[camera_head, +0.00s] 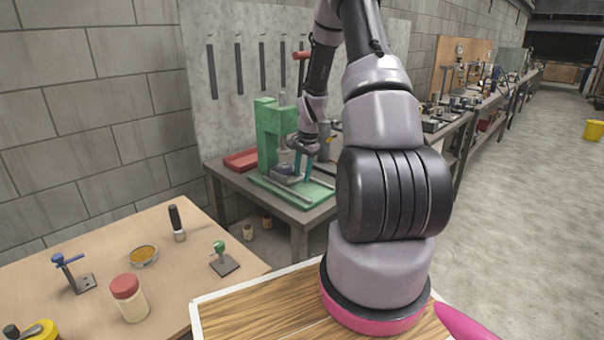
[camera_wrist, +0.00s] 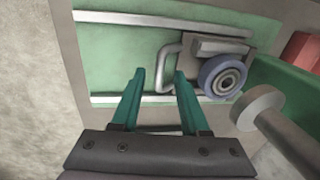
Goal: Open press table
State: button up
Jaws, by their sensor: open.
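The green press (camera_head: 272,135) stands on the workbench against the wall. Its press table, a grey sliding plate (camera_head: 285,179) with a round blue-grey part on it, sits on the green base between two metal rails. In the wrist view the grey plate (camera_wrist: 230,47) has a U-shaped metal handle (camera_wrist: 166,62) on its left side. My gripper (camera_head: 304,168) is over the base, just right of the press table. In the wrist view my gripper (camera_wrist: 158,75) has its two teal fingers apart and empty, with the tips close to the handle. I cannot tell whether they touch it.
A red tray (camera_head: 241,160) lies left of the press. A grey cylindrical press part (camera_wrist: 258,108) stands close on the right in the wrist view. The wooden table (camera_head: 180,265) at front left holds small tools and a red-lidded jar (camera_head: 128,298).

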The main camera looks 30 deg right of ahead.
jog(key=shift+f, duration=0.15)
grip_shut()
dwell(1.4)
